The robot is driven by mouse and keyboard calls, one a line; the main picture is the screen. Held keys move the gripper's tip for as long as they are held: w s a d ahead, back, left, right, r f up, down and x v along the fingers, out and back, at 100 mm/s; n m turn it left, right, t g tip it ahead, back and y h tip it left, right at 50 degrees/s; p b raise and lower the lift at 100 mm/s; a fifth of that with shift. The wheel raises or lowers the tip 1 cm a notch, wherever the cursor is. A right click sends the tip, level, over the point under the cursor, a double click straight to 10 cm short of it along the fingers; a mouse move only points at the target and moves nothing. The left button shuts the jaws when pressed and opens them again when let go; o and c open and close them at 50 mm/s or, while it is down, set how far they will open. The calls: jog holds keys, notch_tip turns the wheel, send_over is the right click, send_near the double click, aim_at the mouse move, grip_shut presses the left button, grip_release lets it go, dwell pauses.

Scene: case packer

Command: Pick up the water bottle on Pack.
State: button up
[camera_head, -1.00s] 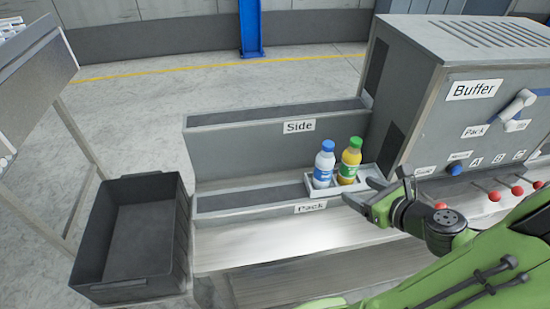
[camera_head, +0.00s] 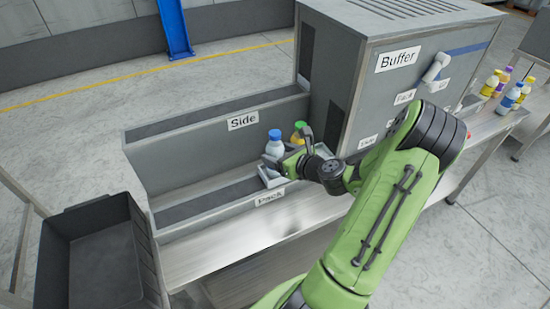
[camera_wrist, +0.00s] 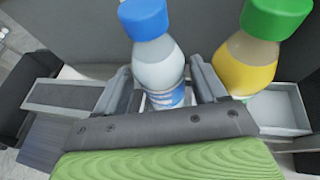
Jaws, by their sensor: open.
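The water bottle (camera_head: 275,146), clear-white with a blue cap and blue label, stands upright in a small grey tray (camera_head: 271,177) on the Pack lane (camera_head: 215,197). In the wrist view the water bottle (camera_wrist: 160,66) stands between the two fingers of my gripper (camera_wrist: 165,88). The fingers are apart, one on each side of it; I cannot tell whether either touches it. In the head view my gripper (camera_head: 293,165) is at the tray, partly hiding the bottles. A yellow juice bottle (camera_wrist: 246,64) with a green cap stands right of the right finger; its cap (camera_head: 299,127) shows in the head view.
The grey Buffer machine (camera_head: 395,62) stands right behind my gripper. The Side lane (camera_head: 215,129) lies behind Pack. An empty dark bin (camera_head: 105,250) is at the left. Several bottles (camera_head: 505,88) stand on the table at the far right. The metal shelf front (camera_head: 230,245) is clear.

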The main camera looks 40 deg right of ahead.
jog(key=shift+x, duration=1.2)
jog(key=shift+c, duration=0.9)
jog(key=c, duration=0.8)
